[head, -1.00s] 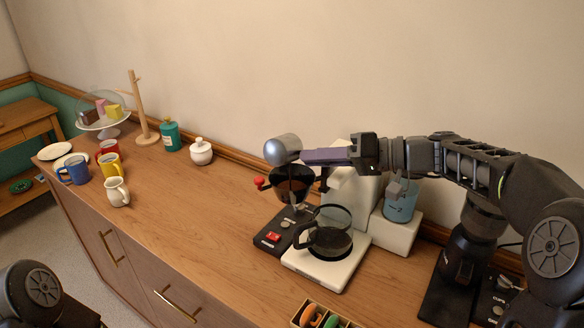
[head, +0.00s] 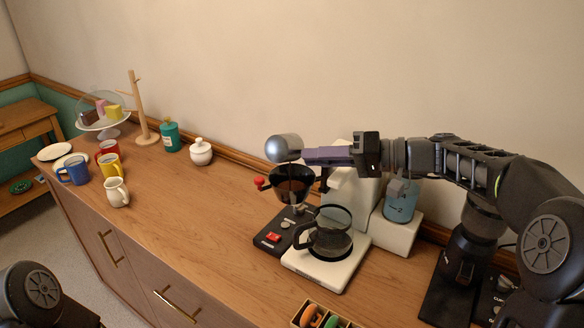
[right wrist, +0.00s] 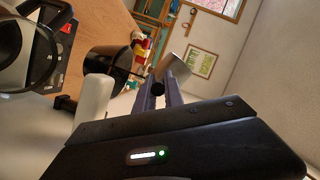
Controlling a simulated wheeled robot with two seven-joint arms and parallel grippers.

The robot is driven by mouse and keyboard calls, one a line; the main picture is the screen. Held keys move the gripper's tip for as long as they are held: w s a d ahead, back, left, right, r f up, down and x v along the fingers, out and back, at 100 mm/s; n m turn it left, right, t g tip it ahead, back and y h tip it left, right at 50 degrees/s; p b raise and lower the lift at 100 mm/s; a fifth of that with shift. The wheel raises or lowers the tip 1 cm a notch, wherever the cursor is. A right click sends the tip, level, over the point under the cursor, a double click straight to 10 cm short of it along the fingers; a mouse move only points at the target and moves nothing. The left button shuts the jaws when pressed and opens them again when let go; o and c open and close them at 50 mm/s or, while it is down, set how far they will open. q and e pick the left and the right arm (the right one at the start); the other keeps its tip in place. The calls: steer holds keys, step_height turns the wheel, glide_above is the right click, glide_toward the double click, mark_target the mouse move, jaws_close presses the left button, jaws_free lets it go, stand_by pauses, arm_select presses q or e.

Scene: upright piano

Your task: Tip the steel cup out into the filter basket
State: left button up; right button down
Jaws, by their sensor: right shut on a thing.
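The steel cup (head: 284,148) is held tipped on its side above the dark filter basket (head: 293,184). My right gripper (head: 308,155) is shut on the cup; its purple fingers reach in from the right. In the right wrist view the cup (right wrist: 172,70) sits at the tips of the fingers, with the dark basket (right wrist: 106,66) beside it to the left. The inside of the cup is hidden. My left gripper is out of view.
A black device with a red switch (head: 272,238) stands left of the coffee maker, and a box of coloured items (head: 318,317) in front. A white sugar pot (head: 200,152), green canister (head: 170,136) and several mugs stand further left. The middle-left counter is clear.

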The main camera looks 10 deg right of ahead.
steer(key=shift+w+d+m+y, duration=0.15)
steer(key=shift+m+y, duration=0.25)
steer(key=shift+m, duration=0.2)
stand_by(0.7)
steer(key=shift+a+r+n, duration=0.2)
steer(key=shift+r+n, duration=0.05)
steer(key=shift+n, duration=0.25)
steer(key=shift+s+a+r+n+h+p, duration=0.1)
steer(key=shift+s+a+n+h+p, duration=0.1)
steer(key=shift+n+h+p, duration=0.3)
steer(key=shift+s+a+n+h+p, duration=0.2)
steer(key=shift+n+h, duration=0.1)
steer(key=shift+n, duration=0.3)
steer(key=shift+s+a+f+n+h, duration=0.1)
steer(key=shift+s+f+n+h, duration=0.15)
steer(key=shift+n, duration=0.25)
steer(key=shift+w+f, duration=0.1)
steer(key=shift+f, duration=0.05)
steer(key=shift+t, duration=0.3)
